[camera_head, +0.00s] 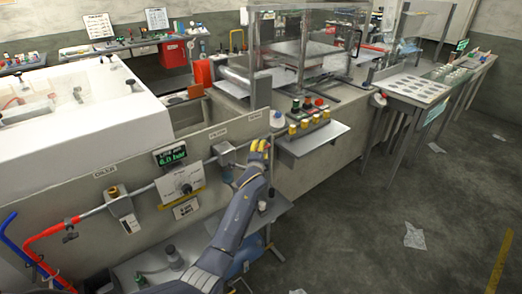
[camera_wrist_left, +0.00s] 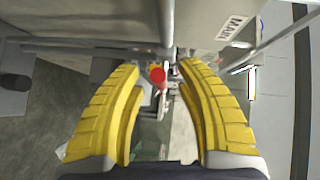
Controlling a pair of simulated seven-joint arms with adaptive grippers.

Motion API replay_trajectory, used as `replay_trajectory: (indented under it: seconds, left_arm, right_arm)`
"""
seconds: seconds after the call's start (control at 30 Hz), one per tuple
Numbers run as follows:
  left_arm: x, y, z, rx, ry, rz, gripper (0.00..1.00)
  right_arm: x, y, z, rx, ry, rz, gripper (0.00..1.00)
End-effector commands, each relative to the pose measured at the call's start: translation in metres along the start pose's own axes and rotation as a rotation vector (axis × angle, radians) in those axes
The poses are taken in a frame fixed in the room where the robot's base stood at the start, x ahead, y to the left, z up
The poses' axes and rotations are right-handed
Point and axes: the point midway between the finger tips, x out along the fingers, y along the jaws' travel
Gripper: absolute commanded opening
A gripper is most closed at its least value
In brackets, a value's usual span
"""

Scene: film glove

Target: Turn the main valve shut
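My left gripper (camera_head: 260,147) is at the pipe panel, near its right end. In the left wrist view its yellow fingers (camera_wrist_left: 159,68) are apart, with a red-tipped part (camera_wrist_left: 157,76) showing in the gap between the fingertips. It looks like a valve handle, and I cannot tell whether the fingers touch it. A label reading MAIN (camera_wrist_left: 236,28) is on the panel beside it. In the head view my gripper hides this part. A green display (camera_head: 171,155) on the panel reads about 6.0 bar. My right gripper is not in view.
A red hose (camera_head: 45,235) and a blue hose lie further left. A button console (camera_head: 308,117) stands above right. Floor at right is mostly clear.

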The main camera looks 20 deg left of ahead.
Motion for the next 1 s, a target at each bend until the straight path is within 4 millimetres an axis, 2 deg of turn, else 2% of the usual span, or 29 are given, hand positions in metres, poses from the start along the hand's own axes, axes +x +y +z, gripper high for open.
replay_trajectory:
  seconds: [0.2,0.57,0.87,1.0]
  left_arm:
    - [0.0082,0.0001,-0.0001,-0.001,0.000,0.001,0.36]
    - [0.0091,0.0001,0.0000,0.000,0.000,0.000,0.36]
    - [0.0090,0.0002,0.0001,0.000,0.000,0.001,0.02]
    - [0.0090,0.0002,0.0001,0.000,0.000,0.001,0.00]
  right_arm:
    - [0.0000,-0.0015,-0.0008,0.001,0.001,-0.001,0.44]
    - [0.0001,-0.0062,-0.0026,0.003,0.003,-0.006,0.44]
    - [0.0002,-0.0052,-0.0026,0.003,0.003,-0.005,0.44]
    - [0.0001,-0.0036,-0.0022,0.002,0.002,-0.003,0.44]
